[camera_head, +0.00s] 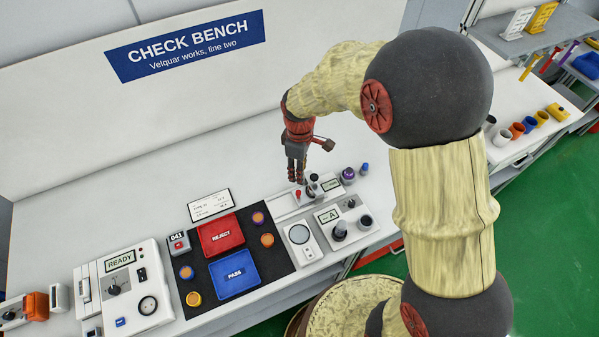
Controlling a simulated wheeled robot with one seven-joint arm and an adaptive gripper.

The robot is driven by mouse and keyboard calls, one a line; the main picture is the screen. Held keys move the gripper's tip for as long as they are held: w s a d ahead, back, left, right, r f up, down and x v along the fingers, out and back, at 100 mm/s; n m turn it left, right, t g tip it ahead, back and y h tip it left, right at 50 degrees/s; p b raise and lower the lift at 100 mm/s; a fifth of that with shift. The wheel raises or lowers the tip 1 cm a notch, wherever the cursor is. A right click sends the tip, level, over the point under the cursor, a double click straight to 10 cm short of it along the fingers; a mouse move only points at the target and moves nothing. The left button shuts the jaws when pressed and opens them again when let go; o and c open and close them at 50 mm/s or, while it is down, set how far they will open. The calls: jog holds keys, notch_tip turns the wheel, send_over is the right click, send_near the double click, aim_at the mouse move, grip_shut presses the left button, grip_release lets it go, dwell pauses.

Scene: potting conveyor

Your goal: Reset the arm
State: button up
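My arm reaches in from the right over the white check bench (130,205). My gripper (298,178) points down, its dark fingers just above or beside a small device with a red knob (297,194). From this view I cannot tell whether the fingers touch anything or how far apart they are. No object is clearly seen between them.
Left of my gripper, a black mat (284,262) holds a red REJECT tray (221,236), a blue PASS tray (234,273) and several orange and purple round pieces. A READY unit (121,288) stands at left. Devices with dark knobs crowd the bench front. The bench's back left is clear.

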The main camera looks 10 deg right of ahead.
dwell(0.5)
jog(key=s+d+r+m+t+b, duration=0.2)
jog(key=s+d+r+m+b, duration=0.2)
jog(key=s+r, duration=0.4)
jog(key=s+d+r+m+t+b, duration=0.3)
jog(key=s+d+r+m, duration=0.3)
jog(key=s, duration=0.7)
notch_tip(320, 180, up, 3)
jog(key=shift+s+f+m+t+b, duration=0.15)
jog(key=shift+m+t+b, duration=0.15)
jog(key=shift+m+b, duration=0.7)
